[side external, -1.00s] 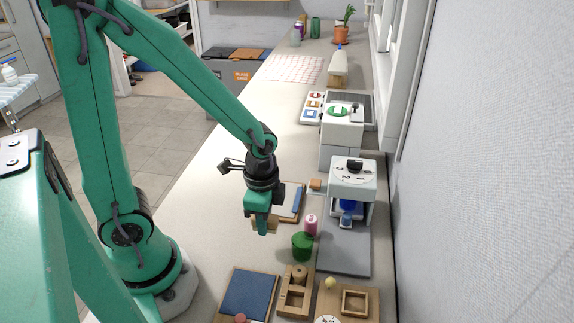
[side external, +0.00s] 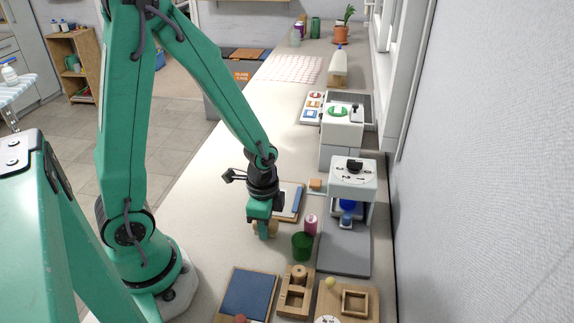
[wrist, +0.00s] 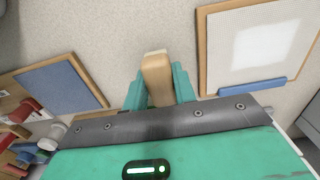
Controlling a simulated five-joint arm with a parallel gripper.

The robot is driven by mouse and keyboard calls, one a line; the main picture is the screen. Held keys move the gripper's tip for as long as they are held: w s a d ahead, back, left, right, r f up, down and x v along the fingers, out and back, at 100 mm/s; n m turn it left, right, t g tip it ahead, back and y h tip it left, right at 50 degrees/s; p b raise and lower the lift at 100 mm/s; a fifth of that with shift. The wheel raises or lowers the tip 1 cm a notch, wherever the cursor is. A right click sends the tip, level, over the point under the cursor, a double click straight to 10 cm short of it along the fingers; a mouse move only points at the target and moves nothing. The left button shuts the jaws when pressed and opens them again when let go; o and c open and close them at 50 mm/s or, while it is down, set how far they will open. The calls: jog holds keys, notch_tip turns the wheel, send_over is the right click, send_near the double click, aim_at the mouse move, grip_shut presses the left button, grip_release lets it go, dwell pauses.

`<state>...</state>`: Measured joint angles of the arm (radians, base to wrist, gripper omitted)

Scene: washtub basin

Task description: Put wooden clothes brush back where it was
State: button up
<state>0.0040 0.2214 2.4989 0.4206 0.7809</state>
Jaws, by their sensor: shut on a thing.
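The wooden clothes brush is a tan block with rounded edges. It shows in the wrist view (wrist: 157,80), upright in the picture between the two green fingers. My gripper (wrist: 158,88) is shut on it. In the side view my gripper (side external: 264,233) points down over the counter, and small tan parts of the brush (side external: 274,228) show beside the fingers. Its underside is hidden, and I cannot tell whether it touches the counter.
A framed white board with a blue strip (side external: 290,200) lies just behind my gripper. A green cup (side external: 302,246) and a pink cylinder (side external: 310,224) stand to the right. A blue pad (side external: 248,292) and wooden trays (side external: 296,300) lie in front. The counter to the left is bare.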

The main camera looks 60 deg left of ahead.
jog(key=shift+f, duration=0.45)
jog(key=shift+f, duration=0.15)
jog(key=o, duration=0.9)
jog(key=shift+o, duration=0.2)
notch_tip(320, 180, up, 12)
jog(key=shift+r, duration=0.2)
dwell(0.7)
